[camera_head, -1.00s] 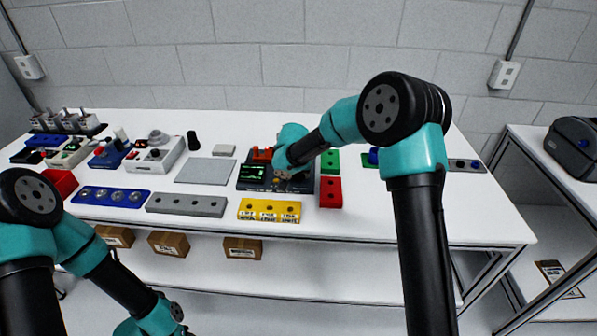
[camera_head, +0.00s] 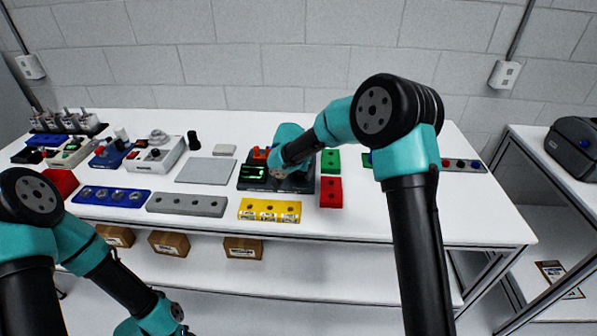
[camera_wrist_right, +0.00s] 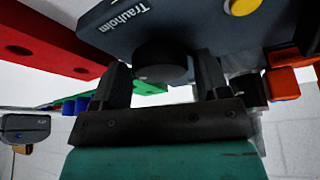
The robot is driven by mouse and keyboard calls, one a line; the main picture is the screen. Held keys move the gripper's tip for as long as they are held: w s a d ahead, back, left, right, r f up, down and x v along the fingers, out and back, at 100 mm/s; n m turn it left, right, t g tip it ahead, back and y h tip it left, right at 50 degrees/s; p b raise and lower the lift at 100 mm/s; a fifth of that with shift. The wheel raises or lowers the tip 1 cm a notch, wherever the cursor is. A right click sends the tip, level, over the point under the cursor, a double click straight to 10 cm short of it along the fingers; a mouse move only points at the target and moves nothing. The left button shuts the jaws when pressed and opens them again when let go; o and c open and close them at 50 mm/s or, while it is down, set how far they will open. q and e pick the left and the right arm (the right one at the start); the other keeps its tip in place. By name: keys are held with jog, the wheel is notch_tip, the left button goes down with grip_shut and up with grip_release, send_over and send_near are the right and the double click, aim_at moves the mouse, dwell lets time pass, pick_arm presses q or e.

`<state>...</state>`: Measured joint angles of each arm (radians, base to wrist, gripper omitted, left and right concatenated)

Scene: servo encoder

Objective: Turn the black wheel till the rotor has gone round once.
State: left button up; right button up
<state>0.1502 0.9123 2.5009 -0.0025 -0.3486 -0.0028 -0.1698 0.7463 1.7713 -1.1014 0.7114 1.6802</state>
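The black wheel (camera_wrist_right: 160,60) shows in the right wrist view, on the dark device marked "Trauholm" (camera_wrist_right: 115,35). My right gripper (camera_wrist_right: 163,75) is at the wheel, one finger on each side of it. The fingers stand about a wheel's width apart; whether both press on it is unclear. In the head view the device (camera_head: 253,184), with its green-lit display (camera_head: 253,173), sits on the table. My right wrist hides the wheel there. The rotor cannot be made out. My left arm is at the lower left; its gripper is out of frame.
A red block (camera_head: 331,192) and a green block (camera_head: 330,161) stand just right of the device. A yellow block (camera_head: 270,210) lies in front. A flat grey plate (camera_head: 205,170) lies to the left. The table (camera_head: 420,222) is clear at the front right.

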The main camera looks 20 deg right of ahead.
jog(key=shift+o, duration=0.8)
jog(key=shift+r, duration=0.15)
jog(key=v, duration=1.7)
jog(key=shift+s, duration=0.15)
